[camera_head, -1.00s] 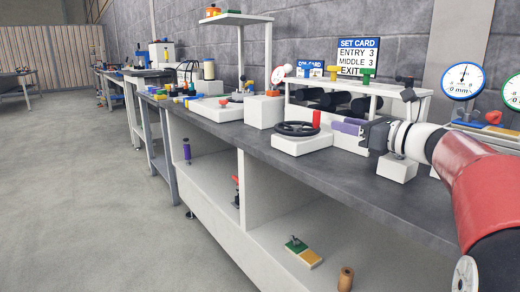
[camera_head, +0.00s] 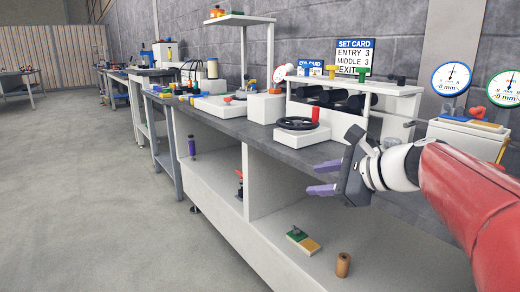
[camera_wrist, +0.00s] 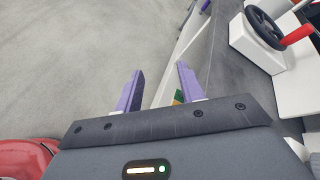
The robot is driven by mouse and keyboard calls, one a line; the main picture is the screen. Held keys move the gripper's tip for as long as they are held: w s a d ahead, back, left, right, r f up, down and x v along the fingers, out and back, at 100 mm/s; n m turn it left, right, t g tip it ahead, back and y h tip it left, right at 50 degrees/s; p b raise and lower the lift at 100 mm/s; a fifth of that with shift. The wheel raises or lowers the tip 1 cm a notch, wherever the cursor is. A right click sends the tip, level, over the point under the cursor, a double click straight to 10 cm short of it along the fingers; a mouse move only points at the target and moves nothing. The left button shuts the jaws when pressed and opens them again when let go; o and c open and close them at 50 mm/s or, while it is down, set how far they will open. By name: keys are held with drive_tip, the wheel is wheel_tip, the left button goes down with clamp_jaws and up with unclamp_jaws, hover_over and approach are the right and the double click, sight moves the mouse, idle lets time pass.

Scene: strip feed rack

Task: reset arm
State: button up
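My gripper (camera_head: 322,178) has two purple fingers spread apart with nothing between them. In the head view it hangs in front of the bench's front edge, at the right, with my red and white arm behind it. In the wrist view the open fingers (camera_wrist: 158,90) point toward the grey floor and the bench's front edge. The strip feed rack (camera_head: 350,98), a white frame with dark rollers, stands on the bench behind the gripper. The set card (camera_head: 354,55) above it reads ENTRY 3, MIDDLE 3, EXIT, the last number hidden by a green knob.
A black handwheel (camera_head: 297,123) on a white block with a red handle stands on the bench, left of my gripper; it also shows in the wrist view (camera_wrist: 262,28). Two dial gauges (camera_head: 451,79) are at right. A wooden spool (camera_head: 343,264) sits on the lower shelf. The floor at left is clear.

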drive_tip(key=s+d+f+n+g+h, duration=0.1)
drive_tip(key=s+f+n+h, duration=0.3)
drive_tip(key=s+f+n, duration=0.4)
drive_tip(key=s+d+f+n+g+h, duration=0.1)
drive_tip(key=s+f+n+g+h, duration=0.1)
drive_tip(key=s+f+n+h, duration=0.3)
drive_tip(key=shift+s+d+f+n, duration=0.3)
drive_tip(key=shift+s+f+n, duration=1.95)
drive_tip(key=shift+s+n, duration=1.7)
drive_tip(key=shift+s+m, duration=0.65)
